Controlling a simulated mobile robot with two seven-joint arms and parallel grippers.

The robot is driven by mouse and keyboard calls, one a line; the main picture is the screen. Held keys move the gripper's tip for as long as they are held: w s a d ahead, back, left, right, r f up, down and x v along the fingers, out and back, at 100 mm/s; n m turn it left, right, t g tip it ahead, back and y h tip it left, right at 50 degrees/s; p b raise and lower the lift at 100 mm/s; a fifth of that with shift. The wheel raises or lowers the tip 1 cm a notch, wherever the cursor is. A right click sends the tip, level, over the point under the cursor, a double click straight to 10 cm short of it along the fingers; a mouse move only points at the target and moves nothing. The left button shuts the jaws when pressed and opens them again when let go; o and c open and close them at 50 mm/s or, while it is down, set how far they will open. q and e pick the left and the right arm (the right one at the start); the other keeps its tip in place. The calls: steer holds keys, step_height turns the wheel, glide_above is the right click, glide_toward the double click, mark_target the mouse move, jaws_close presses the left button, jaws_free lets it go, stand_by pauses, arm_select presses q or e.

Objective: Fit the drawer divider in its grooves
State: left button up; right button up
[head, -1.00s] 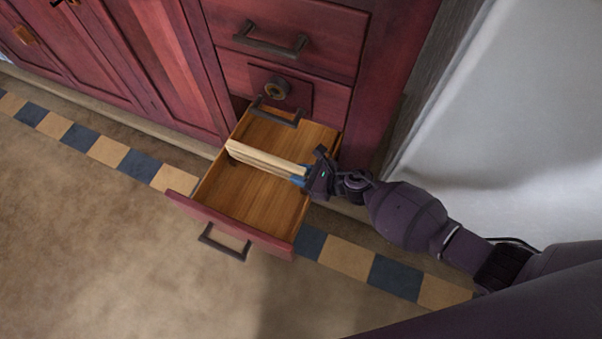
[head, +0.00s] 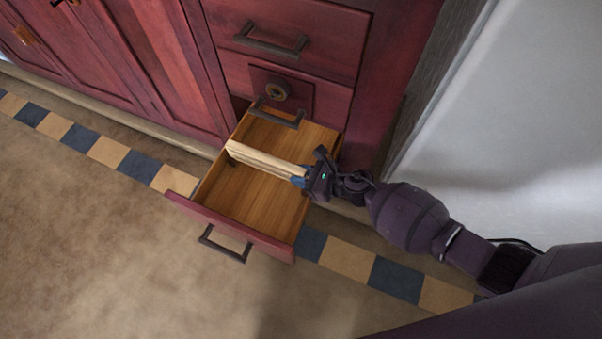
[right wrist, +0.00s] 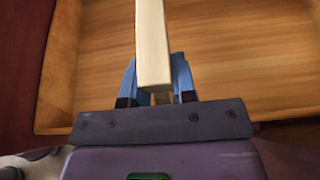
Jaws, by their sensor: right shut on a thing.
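The drawer divider (head: 262,161) is a pale wooden board lying crosswise over the open drawer (head: 240,200), from its left wall to its right wall. My right gripper (head: 301,178) is at the divider's right end, over the drawer's right wall. In the right wrist view, the blue fingertips (right wrist: 158,85) are shut on the divider (right wrist: 153,45), one on each side. The grooves do not show clearly, so I cannot tell whether the divider's ends sit in them. My left gripper is not in view.
The red cabinet (head: 170,75) stands behind the drawer, with closed drawers (head: 285,30) above it. A drawer handle (head: 276,115) hangs over the open drawer's back part. A white surface (head: 500,120) is at the right. The floor in front (head: 90,240) is clear.

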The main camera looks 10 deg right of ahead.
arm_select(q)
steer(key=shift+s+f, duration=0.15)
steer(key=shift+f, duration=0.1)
arm_select(e)
steer(key=shift+f, duration=0.4)
arm_select(q)
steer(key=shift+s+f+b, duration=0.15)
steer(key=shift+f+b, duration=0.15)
steer(key=shift+b, duration=0.15)
arm_select(e)
steer(key=shift+f, duration=0.3)
